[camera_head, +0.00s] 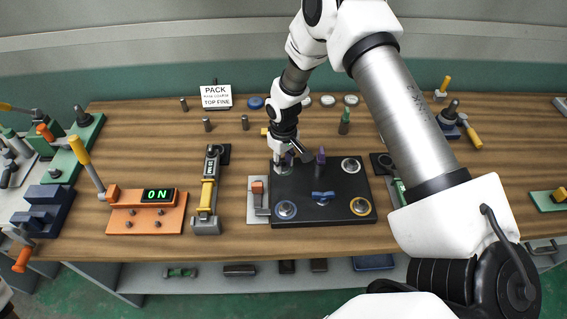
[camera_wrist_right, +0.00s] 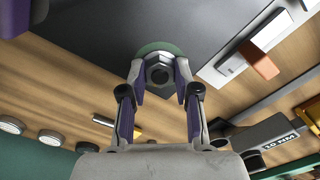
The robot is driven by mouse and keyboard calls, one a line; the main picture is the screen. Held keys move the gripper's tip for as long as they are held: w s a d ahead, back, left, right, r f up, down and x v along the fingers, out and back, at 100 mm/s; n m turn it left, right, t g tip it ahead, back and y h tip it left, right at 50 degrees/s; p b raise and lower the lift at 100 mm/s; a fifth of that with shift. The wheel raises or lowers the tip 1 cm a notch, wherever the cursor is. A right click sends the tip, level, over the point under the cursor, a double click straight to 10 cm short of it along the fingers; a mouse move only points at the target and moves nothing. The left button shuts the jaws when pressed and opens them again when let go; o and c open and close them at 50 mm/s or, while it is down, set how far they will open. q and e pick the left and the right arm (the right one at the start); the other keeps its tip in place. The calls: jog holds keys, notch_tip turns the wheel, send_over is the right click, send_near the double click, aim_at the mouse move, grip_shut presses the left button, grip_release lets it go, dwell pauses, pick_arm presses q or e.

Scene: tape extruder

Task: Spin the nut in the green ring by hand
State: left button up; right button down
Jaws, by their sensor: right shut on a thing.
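The black plate (camera_head: 325,183) lies flat on the bench, with ringed nuts near its corners. The nut in the green ring (camera_wrist_right: 158,72) is at the plate's far-left corner in the head view, where my right gripper mostly covers it. My right gripper (camera_head: 284,164) points down over that corner. In the right wrist view my right gripper's fingertips (camera_wrist_right: 158,80) are on both sides of the hex nut, shut on it, with the green ring (camera_wrist_right: 150,49) around it. My left gripper is not in view.
A white-ringed nut (camera_head: 350,166), a yellow-ringed nut (camera_head: 361,206) and a blue wing handle (camera_head: 323,197) are on the plate. A purple post (camera_head: 320,157) stands close to the gripper. An orange-handled switch (camera_head: 258,196) and a torque wrench (camera_head: 208,190) are to the left.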

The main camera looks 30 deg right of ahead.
jog(key=m+p, duration=0.1)
jog(key=m, duration=0.1)
jog(key=shift+r+m, duration=0.15)
jog(key=shift+m, duration=0.15)
jog(key=shift+w, duration=0.1)
jog(key=shift+m+p, duration=0.8)
jog(key=shift+m, duration=0.2)
jog(key=shift+m+p, duration=0.75)
jog(key=shift+m, duration=0.85)
